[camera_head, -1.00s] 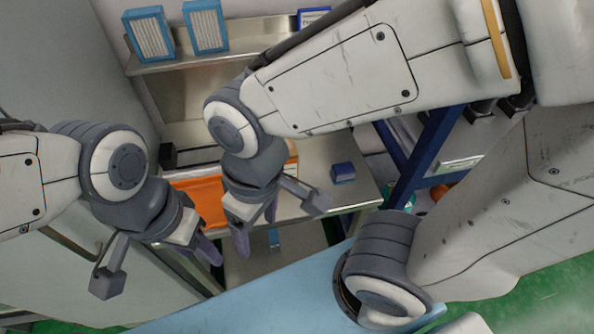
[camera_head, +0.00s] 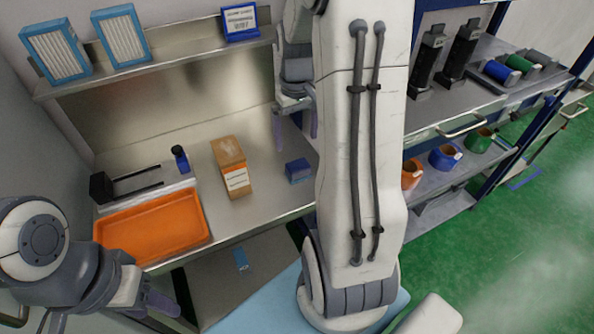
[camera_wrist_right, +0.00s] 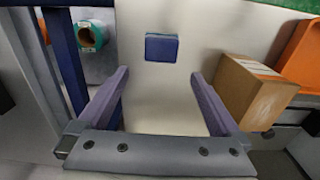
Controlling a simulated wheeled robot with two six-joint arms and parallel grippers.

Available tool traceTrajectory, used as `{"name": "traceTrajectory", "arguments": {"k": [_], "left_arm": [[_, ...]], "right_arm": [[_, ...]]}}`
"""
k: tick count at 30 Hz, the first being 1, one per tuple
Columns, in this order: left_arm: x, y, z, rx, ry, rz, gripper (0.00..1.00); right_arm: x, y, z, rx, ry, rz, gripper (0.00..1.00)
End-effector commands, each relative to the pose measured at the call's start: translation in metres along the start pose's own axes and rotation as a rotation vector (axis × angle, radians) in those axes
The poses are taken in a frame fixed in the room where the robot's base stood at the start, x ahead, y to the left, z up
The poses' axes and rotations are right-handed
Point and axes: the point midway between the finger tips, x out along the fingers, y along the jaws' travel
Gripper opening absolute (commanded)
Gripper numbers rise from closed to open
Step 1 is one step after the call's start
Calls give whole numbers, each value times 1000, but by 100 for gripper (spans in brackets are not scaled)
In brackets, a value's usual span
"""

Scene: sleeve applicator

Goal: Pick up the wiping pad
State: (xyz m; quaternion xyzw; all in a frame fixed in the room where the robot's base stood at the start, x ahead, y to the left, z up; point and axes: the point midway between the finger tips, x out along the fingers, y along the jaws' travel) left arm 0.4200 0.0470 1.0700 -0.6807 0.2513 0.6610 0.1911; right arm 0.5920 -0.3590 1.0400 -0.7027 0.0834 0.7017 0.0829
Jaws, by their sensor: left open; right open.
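The wiping pad appears to be the small dark blue block (camera_head: 298,171) on the metal bench, right of the cardboard box. It also shows in the right wrist view (camera_wrist_right: 161,47), centred beyond the fingertips and touching neither. My right gripper (camera_head: 295,126) is open and empty, behind the block in the head view; its spread fingers frame the lower middle of the wrist view (camera_wrist_right: 160,76). My left gripper (camera_head: 172,303) is open at the lower left, in front of the bench and away from the block.
A cardboard box (camera_head: 231,168), an orange tray (camera_head: 152,228), a small dark blue bottle (camera_head: 180,159) and a black forked fixture (camera_head: 103,188) stand on the bench. A shelf (camera_head: 160,63) with blue-framed boxes runs above. A rack with coloured rolls (camera_head: 445,156) stands right.

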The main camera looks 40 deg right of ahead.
Motion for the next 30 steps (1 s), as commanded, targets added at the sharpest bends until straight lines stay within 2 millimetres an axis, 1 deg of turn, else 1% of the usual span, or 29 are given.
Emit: {"name": "traceTrajectory", "arguments": {"k": [1, 6, 13, 18, 21, 25, 30], "left_arm": [[0, 0, 0, 0, 0, 0, 50], [-2, 0, 0, 0, 0, 0, 50], [-4, 0, 0, 0, 0, 0, 50], [-11, 1, -1, 0, 0, 0, 50], [-11, 1, -1, 0, 0, 0, 50], [-11, 1, -1, 0, 0, 0, 50], [-11, 1, 0, 0, 0, 0, 50]], "right_arm": [[9, 1, 1, 2, -6, -2, 100], [35, 0, 2, 1, -7, -2, 100], [52, -1, 1, 0, -5, -1, 100], [78, -2, 1, -1, -8, -2, 100], [91, -2, 1, 0, -6, -2, 100], [98, -2, 1, -1, -3, -1, 100], [98, -2, 0, -1, -2, -1, 100]]}}
